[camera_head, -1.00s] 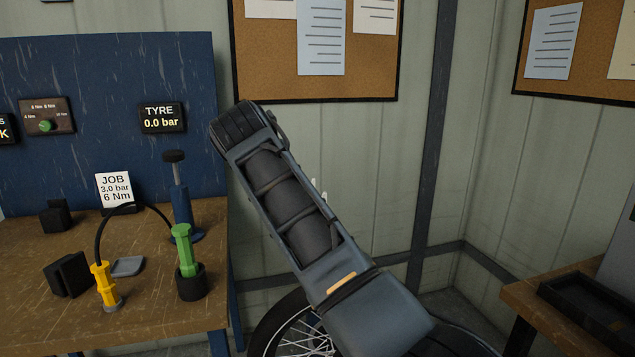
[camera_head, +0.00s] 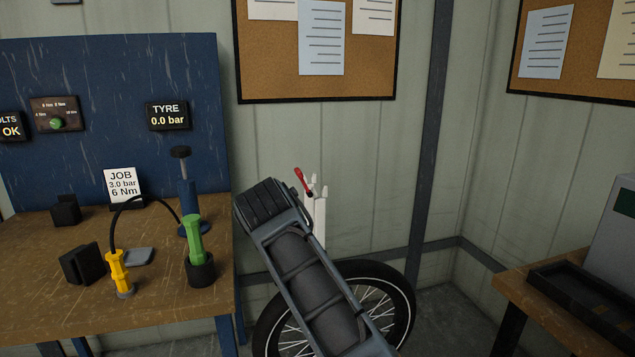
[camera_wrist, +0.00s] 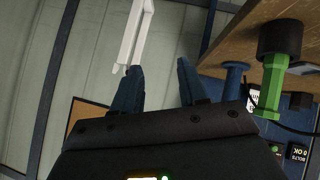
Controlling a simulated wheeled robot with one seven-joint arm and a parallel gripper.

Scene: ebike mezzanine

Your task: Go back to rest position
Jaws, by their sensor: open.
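My gripper (camera_wrist: 158,85) shows in the wrist view with its two dark blue fingers apart and nothing between them. In the head view my grey arm rises from the bottom, right of the workbench, and the fingers cannot be made out there. The wrist view shows the gripper near a white post (camera_wrist: 134,35) and the workbench's edge (camera_wrist: 225,40); I cannot tell how far it is from them.
The workbench (camera_head: 60,310) holds a green-handled tool (camera_head: 194,240), a yellow tool (camera_head: 118,270) and a blue pump (camera_head: 187,200). A wheel (camera_head: 405,310) and white post (camera_head: 319,225) stand beside my arm. Another table (camera_head: 520,300) with a black tray (camera_head: 585,305) is at right.

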